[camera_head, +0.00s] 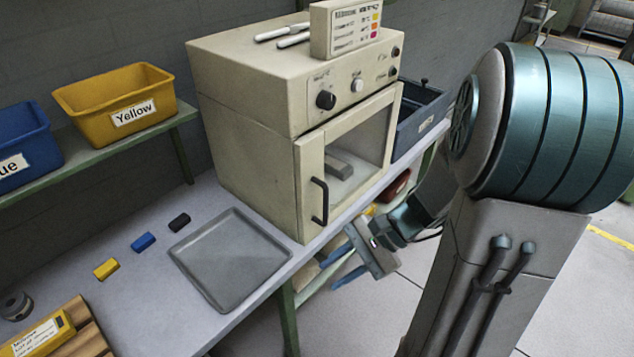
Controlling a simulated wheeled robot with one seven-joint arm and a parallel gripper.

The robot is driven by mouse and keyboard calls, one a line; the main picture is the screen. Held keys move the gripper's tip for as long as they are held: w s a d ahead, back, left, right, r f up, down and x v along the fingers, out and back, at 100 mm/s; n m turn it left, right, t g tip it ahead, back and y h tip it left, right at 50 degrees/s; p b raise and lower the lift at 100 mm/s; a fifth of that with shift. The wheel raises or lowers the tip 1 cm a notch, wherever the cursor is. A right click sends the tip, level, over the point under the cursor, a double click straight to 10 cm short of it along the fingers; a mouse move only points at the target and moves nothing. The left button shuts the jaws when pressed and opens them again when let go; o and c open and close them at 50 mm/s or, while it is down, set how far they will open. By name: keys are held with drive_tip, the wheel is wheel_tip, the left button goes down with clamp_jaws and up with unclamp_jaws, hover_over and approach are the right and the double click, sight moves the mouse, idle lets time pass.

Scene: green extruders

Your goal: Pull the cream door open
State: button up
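The cream door (311,190) is on the front of a cream oven-like box (245,110) on the bench. It has a large window and a black vertical bar handle (320,201) on its left side. The door looks shut against the box. A grey block (341,165) shows through the window. My gripper (329,274) has two blue fingers, apart from each other with nothing between them. It is in front of the bench edge, below and slightly right of the handle in the picture, and not touching it.
A grey tray (198,263) lies on the bench left of the door. Black, blue and yellow blocks (106,268) lie farther left. A dark blue bin (418,118) stands right of the box. A small panel (345,28) and white tools sit on top. Floor in front is clear.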

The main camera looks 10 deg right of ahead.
drive_tip(key=w+d+m+t+y+p, duration=0.2)
drive_tip(key=w+d+m+t+y, duration=0.1)
drive_tip(key=w+d+m+t, duration=0.8)
drive_tip(key=m+t+p, duration=0.2)
drive_tip(key=m, duration=0.1)
hover_over(325, 221)
drive_tip(key=shift+w+d+f, duration=0.1)
drive_tip(key=shift+w+f, duration=0.3)
clamp_jaws()
